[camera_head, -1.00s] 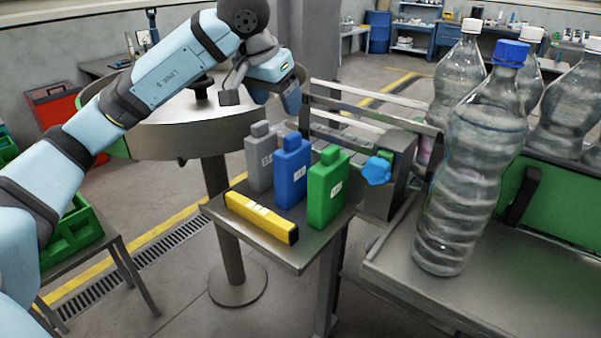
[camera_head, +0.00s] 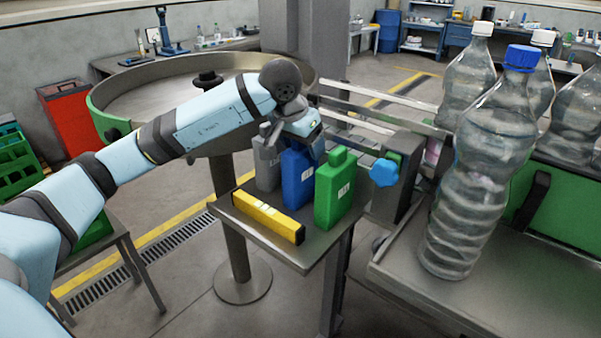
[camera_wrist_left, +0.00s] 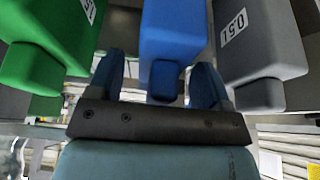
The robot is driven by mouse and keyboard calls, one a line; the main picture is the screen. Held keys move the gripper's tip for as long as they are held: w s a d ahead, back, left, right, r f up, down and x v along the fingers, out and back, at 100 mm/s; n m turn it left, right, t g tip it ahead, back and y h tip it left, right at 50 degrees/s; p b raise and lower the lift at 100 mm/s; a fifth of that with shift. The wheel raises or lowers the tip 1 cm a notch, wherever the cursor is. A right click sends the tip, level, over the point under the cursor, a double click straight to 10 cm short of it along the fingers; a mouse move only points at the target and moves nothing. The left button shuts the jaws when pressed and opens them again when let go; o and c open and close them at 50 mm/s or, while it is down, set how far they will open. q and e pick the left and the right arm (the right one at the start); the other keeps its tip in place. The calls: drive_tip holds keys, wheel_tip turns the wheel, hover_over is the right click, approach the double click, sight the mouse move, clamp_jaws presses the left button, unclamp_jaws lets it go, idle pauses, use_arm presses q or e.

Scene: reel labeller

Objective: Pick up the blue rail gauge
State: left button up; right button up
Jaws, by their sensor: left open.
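The blue rail gauge (camera_head: 297,180) stands upright on a small metal table (camera_head: 312,255), between the grey gauge (camera_head: 266,168) and the green gauge (camera_head: 335,190). My left gripper (camera_head: 310,148) is at its top and hides its narrow neck in the head view. In the left wrist view, the open left gripper (camera_wrist_left: 158,85) has one finger on each side of the blue gauge's neck (camera_wrist_left: 164,82). Gaps show between the neck and both fingers. The green gauge (camera_wrist_left: 45,45) and grey gauge (camera_wrist_left: 260,50) flank it there. My right gripper is not in view.
A yellow bar (camera_head: 268,216) lies along the table's front edge. A blue knob (camera_head: 384,172) is right of the green gauge. Large clear bottles (camera_head: 470,170) stand on a bench at right. A round metal turntable (camera_head: 140,98) is behind my left arm.

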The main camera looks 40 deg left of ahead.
use_arm(q)
clamp_jaws()
drive_tip(key=shift+r, duration=0.1)
